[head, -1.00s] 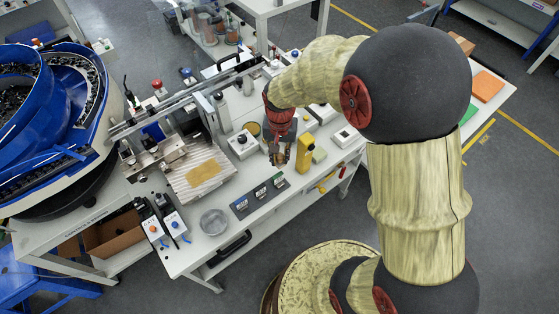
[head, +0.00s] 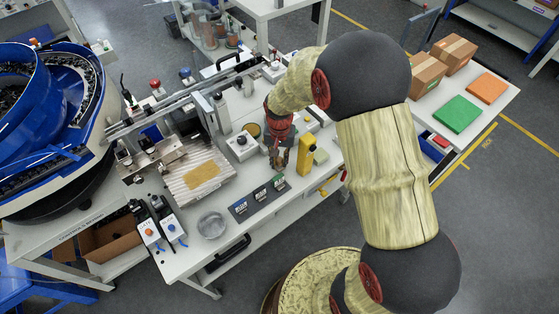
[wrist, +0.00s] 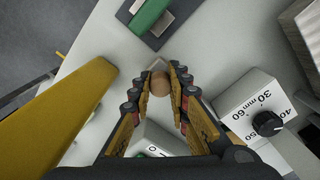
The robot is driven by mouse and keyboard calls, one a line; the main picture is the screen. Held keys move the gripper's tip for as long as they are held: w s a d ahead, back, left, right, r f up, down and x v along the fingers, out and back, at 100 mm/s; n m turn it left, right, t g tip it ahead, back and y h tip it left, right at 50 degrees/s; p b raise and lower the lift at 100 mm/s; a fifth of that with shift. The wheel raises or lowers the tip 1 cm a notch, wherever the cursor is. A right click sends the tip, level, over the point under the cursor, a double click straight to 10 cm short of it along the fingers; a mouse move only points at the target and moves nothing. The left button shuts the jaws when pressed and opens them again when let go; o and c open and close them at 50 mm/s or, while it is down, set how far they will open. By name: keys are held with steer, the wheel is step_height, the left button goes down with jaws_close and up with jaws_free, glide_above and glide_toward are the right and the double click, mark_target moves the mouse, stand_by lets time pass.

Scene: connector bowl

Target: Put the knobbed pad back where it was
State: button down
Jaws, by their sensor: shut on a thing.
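The knobbed pad shows in the wrist view as a rounded brown knob (wrist: 160,87) with a pale edge beyond it, between my fingertips. My gripper (wrist: 159,70) is shut on the knob, its fingers on both sides of it. Most of the pad below the knob is hidden. In the head view my gripper (head: 278,160) points down over the white workbench (head: 190,258), between a white dial box (head: 241,146) and a yellow upright block (head: 306,154). I cannot tell whether the pad touches the bench.
In the wrist view the yellow block (wrist: 70,115) is close on the left and the dial box (wrist: 262,112) on the right. A dark strip with small plates (head: 258,198) lies at the bench front. A ribbed plate with a tan sheet (head: 202,176) is to the left.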

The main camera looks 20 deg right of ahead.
steer(key=shift+f, duration=0.2)
steer(key=c, duration=1.8)
jaws_free()
steer(key=shift+o, duration=0.6)
step_height(320, 180, up, 13)
steer(key=p, duration=0.3)
step_height(320, 180, up, 15)
steer(key=n+t, duration=0.2)
steer(key=t, duration=0.1)
glide_above(279, 159)
steer(key=s, duration=0.9)
steer(key=s+r+n+t, duration=0.1)
steer(key=s+r, duration=0.2)
steer(key=s, duration=0.3)
steer(key=s+r+n+t, duration=0.1)
steer(key=s+r+n, duration=0.1)
steer(key=s, duration=0.5)
steer(key=shift+r+t, duration=0.3)
steer(key=shift+r, duration=0.45)
